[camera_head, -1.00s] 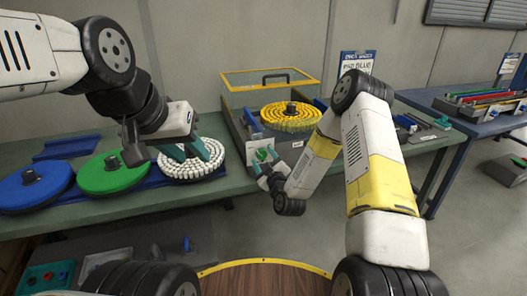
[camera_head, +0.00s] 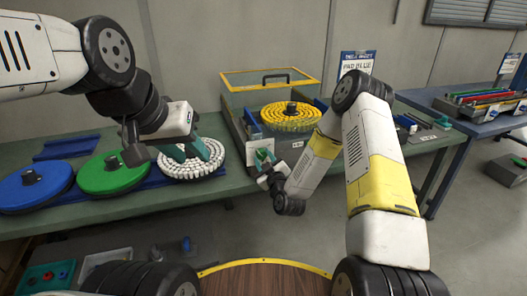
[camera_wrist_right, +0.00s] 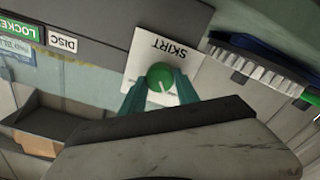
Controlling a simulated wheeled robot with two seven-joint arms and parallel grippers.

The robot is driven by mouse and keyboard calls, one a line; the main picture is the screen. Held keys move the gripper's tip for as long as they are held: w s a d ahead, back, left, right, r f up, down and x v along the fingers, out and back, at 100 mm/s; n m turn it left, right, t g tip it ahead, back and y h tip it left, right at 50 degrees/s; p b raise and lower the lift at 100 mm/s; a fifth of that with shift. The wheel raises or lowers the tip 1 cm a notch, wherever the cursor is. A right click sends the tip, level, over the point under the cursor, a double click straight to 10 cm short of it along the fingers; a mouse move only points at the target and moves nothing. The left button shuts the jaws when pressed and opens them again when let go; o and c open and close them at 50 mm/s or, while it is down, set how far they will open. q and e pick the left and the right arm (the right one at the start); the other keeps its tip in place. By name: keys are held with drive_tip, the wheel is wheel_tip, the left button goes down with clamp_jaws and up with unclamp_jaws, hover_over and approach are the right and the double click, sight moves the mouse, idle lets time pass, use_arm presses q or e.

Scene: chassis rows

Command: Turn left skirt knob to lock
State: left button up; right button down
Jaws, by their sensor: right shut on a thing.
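The green skirt knob (camera_wrist_right: 160,76) sits on a white plate (camera_wrist_right: 138,65) marked SKIRT, seen upside down in the right wrist view. A short white line shows on the knob's face. My right gripper (camera_wrist_right: 157,98) has its teal fingers on either side of the knob and is shut on it. In the head view the right gripper (camera_head: 265,168) is at the front of the grey machine (camera_head: 236,118), partly hiding the plate. My left gripper (camera_head: 190,151) is over the white bristle disc (camera_head: 205,170), fingers apart; the disc's hub is hidden.
A yellow bristle disc (camera_head: 291,119) sits in the machine before a clear, yellow-edged lid (camera_head: 262,85). Green (camera_head: 112,177) and blue (camera_head: 40,190) discs lie left on the bench. DISC (camera_wrist_right: 63,42) and LOCKED (camera_wrist_right: 18,29) labels show beside the SKIRT plate.

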drive_tip(key=m, duration=0.8)
drive_tip(key=shift+m, duration=0.3)
drive_tip(key=m, duration=0.3)
drive_tip(key=shift+d+m, duration=0.1)
drive_tip(key=shift+m, duration=0.2)
drive_tip(key=shift+f+m, duration=0.1)
drive_tip(key=shift+m, duration=1.9)
drive_tip(key=c, duration=0.9)
unclamp_jaws()
